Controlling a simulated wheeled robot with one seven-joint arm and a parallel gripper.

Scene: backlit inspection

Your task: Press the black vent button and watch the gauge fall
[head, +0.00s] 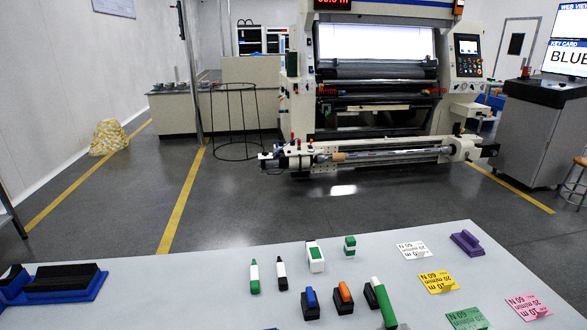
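I cannot make out a black vent button or a gauge in the head view. A large cream machine (300,115) stands across the floor, with a bright backlit panel (345,42) at its top. On its right side is a control panel (467,56) with a small screen and several small coloured buttons, too small to tell apart. My gripper is not in view.
A grey table in front (180,275) holds markers (254,276), erasers (342,297), coloured labels (437,281), a purple block (466,242) and a blue tray (95,287). Open floor (260,210) lies beyond. A wire stand (236,120) and grey cabinet (540,135) flank the machine.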

